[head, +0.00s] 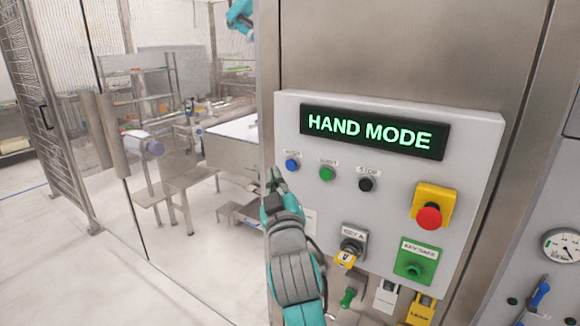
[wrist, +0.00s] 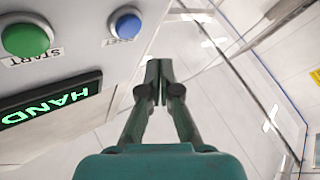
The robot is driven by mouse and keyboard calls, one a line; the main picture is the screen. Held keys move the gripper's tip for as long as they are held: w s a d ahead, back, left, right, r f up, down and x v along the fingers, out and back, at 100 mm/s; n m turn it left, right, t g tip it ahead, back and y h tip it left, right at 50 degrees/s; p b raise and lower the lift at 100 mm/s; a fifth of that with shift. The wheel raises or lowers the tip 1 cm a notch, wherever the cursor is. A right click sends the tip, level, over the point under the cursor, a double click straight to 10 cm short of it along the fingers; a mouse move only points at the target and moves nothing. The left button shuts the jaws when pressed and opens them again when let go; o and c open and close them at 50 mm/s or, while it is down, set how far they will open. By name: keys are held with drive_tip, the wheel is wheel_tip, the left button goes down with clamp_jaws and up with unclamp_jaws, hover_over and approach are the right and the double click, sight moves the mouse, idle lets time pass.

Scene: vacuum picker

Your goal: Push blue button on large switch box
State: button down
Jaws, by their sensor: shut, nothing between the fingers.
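The large switch box (head: 310,190) is a light grey panel on a steel column, with a display reading HAND MODE (head: 374,131). The blue button (head: 292,165) is at its upper left, below the display; it also shows at the top of the wrist view (wrist: 126,23). My gripper (head: 274,176) is shut and empty. In the head view its tips appear just left of and slightly below the blue button. In the wrist view the fingertips (wrist: 159,66) are below and right of the button, beyond the panel edge, apart from it.
A green button (head: 327,173), labelled START in the wrist view, and a black STOP button (head: 366,183) sit right of the blue one. A red emergency button (head: 429,216), key switches and padlocks are lower. Left of the box is a glass-walled area with machinery.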

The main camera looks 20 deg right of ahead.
drive_tip(key=shift+s+a, duration=0.7)
drive_tip(key=shift+a, duration=0.2)
drive_tip(key=shift+f, duration=0.1)
drive_tip(key=s+f+g+y, duration=0.1)
drive_tip(key=s+f+y, duration=0.1)
drive_tip(key=s+f, duration=0.95)
drive_tip(key=s+f+g+y, duration=0.2)
drive_tip(key=s+f, duration=0.5)
drive_tip(key=f, duration=1)
drive_tip(key=s+f+m+g, duration=0.1)
drive_tip(key=s+f, duration=0.2)
drive_tip(key=s, duration=1.3)
drive_tip(key=s+d+f+m+g, duration=0.1)
drive_tip(key=s+f+m+g, duration=0.1)
drive_tip(key=s, duration=1.5)
drive_tip(key=shift+s+d+f, duration=0.2)
drive_tip(key=shift+f, duration=0.4)
